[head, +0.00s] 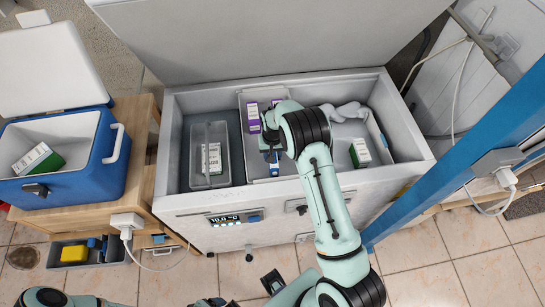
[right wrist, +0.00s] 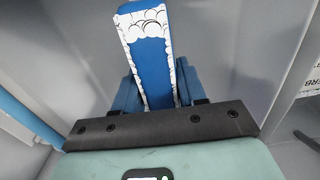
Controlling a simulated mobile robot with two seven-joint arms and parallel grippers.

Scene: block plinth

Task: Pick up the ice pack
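The ice pack (right wrist: 151,62) is blue with a white, bubble-like pattern on its edges. In the right wrist view it stands between the blue fingers of my right gripper (right wrist: 158,92), which lie close against both sides. In the head view my right gripper (head: 271,158) is down inside the middle part of the open chest freezer (head: 183,203), and the arm hides most of the pack. My left gripper (head: 272,282) shows only in part at the bottom edge, outside the freezer; its fingers are too small to read.
A grey bin (head: 200,180) with a box stands left in the freezer. Purple cartons (head: 253,117) stand beside my right gripper; a green-white box (head: 360,152) lies right. A blue cooler (head: 84,183) stands at left. A blue post (head: 450,170) rises at right.

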